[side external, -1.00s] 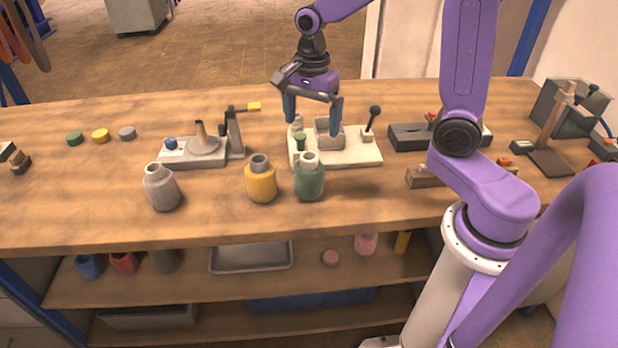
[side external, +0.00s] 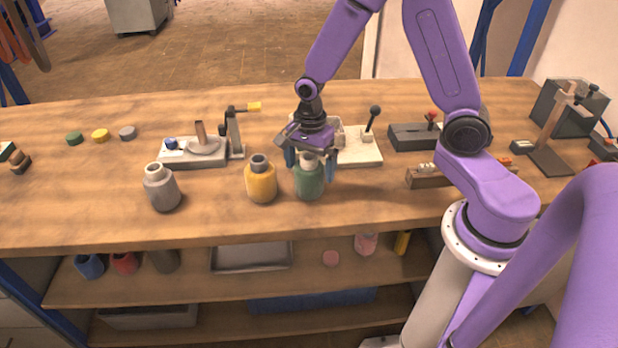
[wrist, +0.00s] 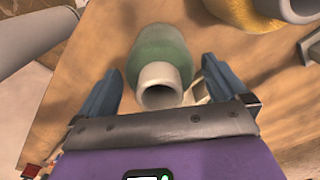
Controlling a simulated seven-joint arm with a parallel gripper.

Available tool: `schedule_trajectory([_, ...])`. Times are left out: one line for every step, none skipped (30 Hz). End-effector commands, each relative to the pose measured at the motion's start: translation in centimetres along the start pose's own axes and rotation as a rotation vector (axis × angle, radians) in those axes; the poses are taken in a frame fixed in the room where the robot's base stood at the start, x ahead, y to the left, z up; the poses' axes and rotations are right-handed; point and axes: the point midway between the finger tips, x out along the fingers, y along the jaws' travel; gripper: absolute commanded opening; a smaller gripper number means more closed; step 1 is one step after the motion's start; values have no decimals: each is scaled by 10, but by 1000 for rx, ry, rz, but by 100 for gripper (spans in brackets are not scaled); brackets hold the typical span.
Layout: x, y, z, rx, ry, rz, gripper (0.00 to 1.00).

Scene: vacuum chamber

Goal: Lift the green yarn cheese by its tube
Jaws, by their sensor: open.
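The green yarn cheese (side external: 309,181) stands upright on the wooden bench, near the front edge. Its pale tube sticks up from the top. In the wrist view the green yarn cheese (wrist: 163,46) lies ahead of my gripper, and its tube (wrist: 160,86) shows its open end between the fingers. My gripper (side external: 311,162) is open above the cheese, with a blue finger on either side of the tube. In the wrist view the fingers of my gripper (wrist: 160,80) stand apart from the tube, with a gap on each side.
A yellow yarn cheese (side external: 261,183) stands close on the left, and a grey one (side external: 161,190) farther left. A cream fixture (side external: 362,152) with a black-knobbed lever is behind my gripper. The wooden bench (side external: 90,205) is clear at the front left.

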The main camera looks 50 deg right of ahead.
Motion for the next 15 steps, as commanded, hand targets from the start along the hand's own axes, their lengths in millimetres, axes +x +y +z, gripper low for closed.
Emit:
schedule_trajectory([7, 1, 0, 0, 1, 5, 100])
schedule_trajectory([11, 0, 0, 1, 1, 4, 100])
schedule_trajectory([15, 0, 0, 1, 0, 3, 100])
schedule_trajectory([17, 0, 0, 1, 0, 3, 100])
schedule_trajectory([20, 0, 1, 1, 0, 2, 100])
schedule_trajectory([22, 0, 1, 1, 0, 1, 100])
schedule_trajectory([23, 0, 1, 1, 0, 1, 100])
schedule_trajectory([24, 0, 1, 1, 0, 1, 100])
schedule_trajectory([25, 0, 1, 1, 0, 0, 100])
schedule_trajectory([25, 0, 1, 1, 0, -1, 100])
schedule_trajectory([26, 0, 1, 1, 0, -1, 100])
schedule_trajectory([25, 0, 1, 1, 0, -1, 100])
schedule_trajectory([25, 0, 1, 1, 0, -1, 100])
schedule_trajectory([25, 0, 1, 1, 0, -1, 100])
schedule_trajectory([25, 0, 1, 1, 0, -1, 100])
